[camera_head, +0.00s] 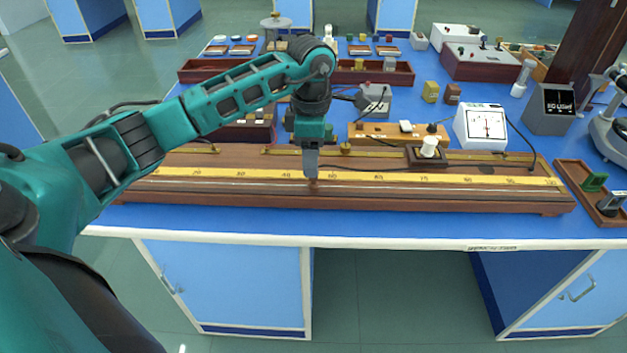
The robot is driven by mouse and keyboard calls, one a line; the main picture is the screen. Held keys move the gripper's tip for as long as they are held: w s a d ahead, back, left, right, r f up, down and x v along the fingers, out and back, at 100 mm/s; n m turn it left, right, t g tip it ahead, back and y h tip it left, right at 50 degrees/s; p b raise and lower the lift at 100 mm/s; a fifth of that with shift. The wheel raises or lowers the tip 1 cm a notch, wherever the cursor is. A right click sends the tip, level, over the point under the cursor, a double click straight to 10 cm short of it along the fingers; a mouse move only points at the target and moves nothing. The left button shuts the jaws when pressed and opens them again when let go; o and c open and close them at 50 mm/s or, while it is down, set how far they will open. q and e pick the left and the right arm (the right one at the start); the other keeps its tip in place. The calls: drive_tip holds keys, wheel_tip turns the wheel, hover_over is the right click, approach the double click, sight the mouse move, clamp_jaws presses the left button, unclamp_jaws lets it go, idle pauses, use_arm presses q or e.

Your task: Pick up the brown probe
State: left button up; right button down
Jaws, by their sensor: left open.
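My left gripper (311,172) points straight down over the long wooden metre bridge (450,196), near the middle of its yellow scale. It is open. A small brown piece, which looks like the brown probe (314,184), stands at the fingertips, just in front of the scale. The fingers hide most of it, and I cannot tell whether they touch it. My right gripper is not in view.
A wooden box (395,133) lies behind the bridge. The blue bench top (400,228) is clear in front of it.

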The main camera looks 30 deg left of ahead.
use_arm(q)
drive_tip(key=shift+d+f, duration=0.15)
drive_tip(key=shift+f, duration=0.8)
drive_tip(key=shift+d+f, duration=0.1)
drive_tip(key=shift+f, duration=0.85)
clamp_jaws()
